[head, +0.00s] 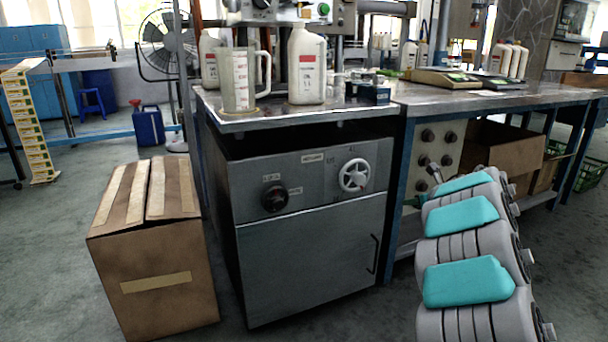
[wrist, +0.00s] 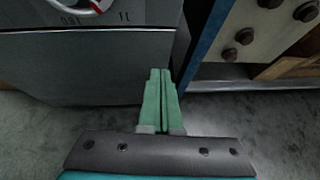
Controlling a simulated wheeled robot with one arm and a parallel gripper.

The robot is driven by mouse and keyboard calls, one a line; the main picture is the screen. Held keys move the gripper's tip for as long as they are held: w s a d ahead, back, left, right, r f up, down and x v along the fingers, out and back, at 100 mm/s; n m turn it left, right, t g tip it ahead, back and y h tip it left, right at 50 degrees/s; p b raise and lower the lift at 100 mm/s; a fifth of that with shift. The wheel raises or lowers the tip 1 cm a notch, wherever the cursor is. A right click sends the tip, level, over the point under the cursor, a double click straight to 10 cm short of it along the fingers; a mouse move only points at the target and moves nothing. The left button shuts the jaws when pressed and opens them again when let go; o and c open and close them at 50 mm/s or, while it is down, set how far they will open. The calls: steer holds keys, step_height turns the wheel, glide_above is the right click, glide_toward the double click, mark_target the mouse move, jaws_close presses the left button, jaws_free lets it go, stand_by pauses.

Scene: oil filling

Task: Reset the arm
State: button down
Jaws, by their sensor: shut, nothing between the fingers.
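My gripper (wrist: 160,72) shows in the wrist view, with its two green fingers together and nothing between them. It points toward the lower front of the grey cabinet (wrist: 90,65), near the cabinet's right edge. In the head view my arm, grey with teal covers, stands at the lower right, and my gripper is not visible there. The grey machine cabinet (head: 305,255) stands in the middle of the head view with a black knob (head: 275,199) and a white handwheel (head: 354,175) on its panel.
A taped cardboard box (head: 150,255) stands on the floor left of the cabinet. A clear measuring jug (head: 238,80) and a white bottle (head: 306,65) stand on the cabinet top. A long workbench (head: 440,98) extends right. Open floor shows at the left.

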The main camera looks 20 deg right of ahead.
step_height(320, 180, up, 18)
steer(key=s+m+h+p, duration=0.25)
steer(key=m+h, duration=0.55)
steer(key=m, duration=0.5)
steer(key=s+a+r+m+g+h+p, duration=0.2)
steer(key=s+m, duration=0.3)
steer(key=m, duration=0.2)
steer(key=s+a+f+m+g+y+p, duration=0.2)
steer(key=s+a+f+m+g+y, duration=0.15)
steer(key=s+a+f+m, duration=0.5)
steer(key=s+a+f+m+g+y+p, duration=0.2)
steer(key=s+a+f+m+g, duration=0.25)
steer(key=s+a, duration=0.8)
steer(key=s+a+f+m+g+y+p, duration=0.1)
steer(key=s+a+f+m+g+y, duration=0.2)
steer(key=s+a, duration=1.4)
steer(key=shift+s+a+g+y+p, duration=0.4)
steer(key=shift+s+y, duration=0.35)
steer(key=shift+s, duration=0.2)
steer(key=shift+d, duration=0.1)
